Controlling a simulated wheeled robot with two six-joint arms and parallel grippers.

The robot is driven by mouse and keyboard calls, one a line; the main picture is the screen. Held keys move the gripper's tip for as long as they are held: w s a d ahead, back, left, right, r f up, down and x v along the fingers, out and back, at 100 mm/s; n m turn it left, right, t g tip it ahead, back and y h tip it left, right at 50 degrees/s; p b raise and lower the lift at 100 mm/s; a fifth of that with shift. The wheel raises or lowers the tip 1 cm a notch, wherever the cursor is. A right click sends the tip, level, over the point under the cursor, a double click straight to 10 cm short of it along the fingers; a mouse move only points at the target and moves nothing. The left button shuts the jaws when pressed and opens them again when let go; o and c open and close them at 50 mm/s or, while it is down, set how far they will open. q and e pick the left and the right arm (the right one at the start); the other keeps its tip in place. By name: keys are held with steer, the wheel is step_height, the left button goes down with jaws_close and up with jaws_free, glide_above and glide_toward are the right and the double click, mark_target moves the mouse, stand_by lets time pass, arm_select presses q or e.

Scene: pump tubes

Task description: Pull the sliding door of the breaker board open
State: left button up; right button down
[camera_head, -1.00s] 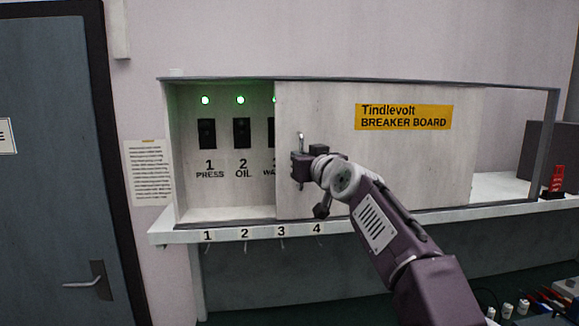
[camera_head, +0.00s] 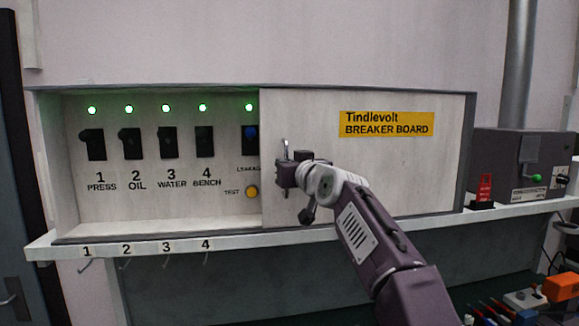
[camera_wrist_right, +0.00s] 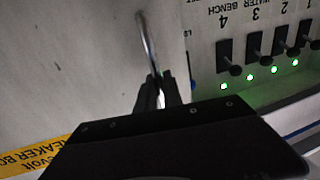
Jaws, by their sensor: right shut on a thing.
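The breaker board's sliding door (camera_head: 367,175) is a pale panel with a yellow "Tindlevolt BREAKER BOARD" label. It covers the right half of the cabinet, its right edge close to the cabinet's right side. The left half is open. My right gripper (camera_head: 284,160) is shut on the door's upright metal handle (camera_head: 285,144), near the door's left edge. In the right wrist view the handle (camera_wrist_right: 148,45) runs up from between the dark fingers (camera_wrist_right: 157,88). My left gripper is not in view.
A numbered shelf edge (camera_head: 130,248) with hooks runs below. A red tag (camera_head: 485,188) and grey box (camera_head: 522,160) stand at right.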

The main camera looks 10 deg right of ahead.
steer(key=shift+d, duration=0.2)
stand_by(0.3)
steer(key=c, duration=1.5)
jaws_free()
steer(key=shift+s+r, duration=0.1)
steer(key=shift+s, duration=0.05)
steer(key=s+d+b, duration=0.1)
steer(key=s+b, duration=0.4)
steer(key=s, duration=0.4)
steer(key=shift+d, duration=0.4)
